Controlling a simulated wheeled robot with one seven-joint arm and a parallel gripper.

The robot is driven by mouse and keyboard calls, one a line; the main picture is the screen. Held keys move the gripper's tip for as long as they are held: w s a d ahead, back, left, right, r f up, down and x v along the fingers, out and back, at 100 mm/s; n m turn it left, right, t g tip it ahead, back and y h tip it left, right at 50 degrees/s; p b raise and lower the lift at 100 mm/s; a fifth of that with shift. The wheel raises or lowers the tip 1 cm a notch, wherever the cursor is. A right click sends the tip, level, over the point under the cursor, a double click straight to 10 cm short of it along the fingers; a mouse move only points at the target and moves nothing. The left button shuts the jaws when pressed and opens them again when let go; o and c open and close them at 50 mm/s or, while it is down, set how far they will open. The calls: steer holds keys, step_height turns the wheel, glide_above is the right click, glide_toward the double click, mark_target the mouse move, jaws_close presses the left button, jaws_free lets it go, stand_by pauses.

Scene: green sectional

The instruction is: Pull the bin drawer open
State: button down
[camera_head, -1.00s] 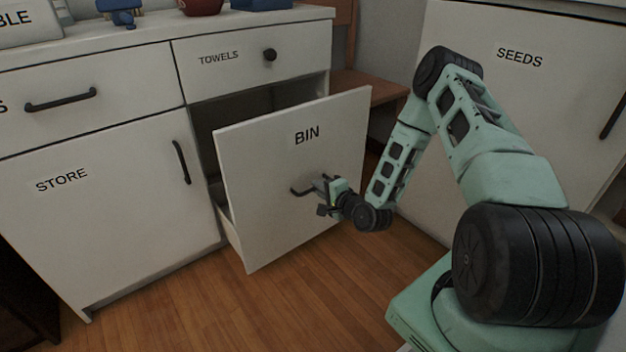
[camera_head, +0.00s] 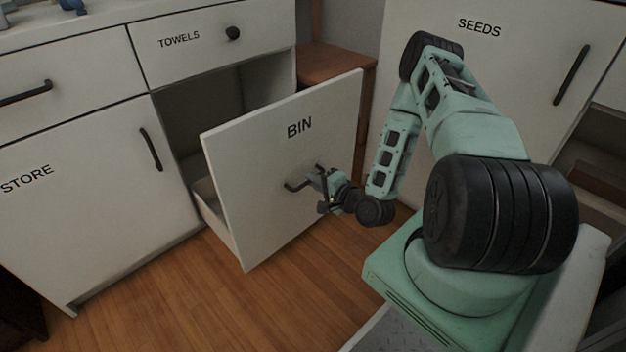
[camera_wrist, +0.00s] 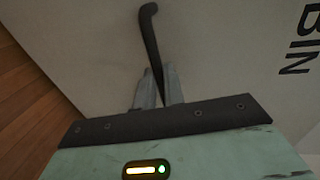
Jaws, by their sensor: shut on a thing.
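The bin drawer (camera_head: 250,190) has a white front labelled BIN and stands pulled out from the cabinet, with a dark gap behind it and its side panel showing at the lower left. Its dark bar handle (camera_head: 297,186) is on the front below the label. My gripper (camera_head: 319,181) is at the right part of this handle, shut on it. In the wrist view the handle (camera_wrist: 149,35) runs down between my two grey fingers (camera_wrist: 158,88), and part of it is hidden there. The inside of the drawer is mostly hidden behind its front.
The TOWELS drawer (camera_head: 205,40) above and the STORE door (camera_head: 75,190) at the left are closed. A SEEDS cabinet (camera_head: 490,60) stands behind my arm at the right. Wooden floor (camera_head: 180,300) lies clear in front of the drawer.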

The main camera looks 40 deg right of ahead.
steer(key=c, duration=1.5)
jaws_free()
steer(key=p+v, duration=0.5)
steer(key=v, duration=1.2)
steer(key=shift+s, duration=0.2)
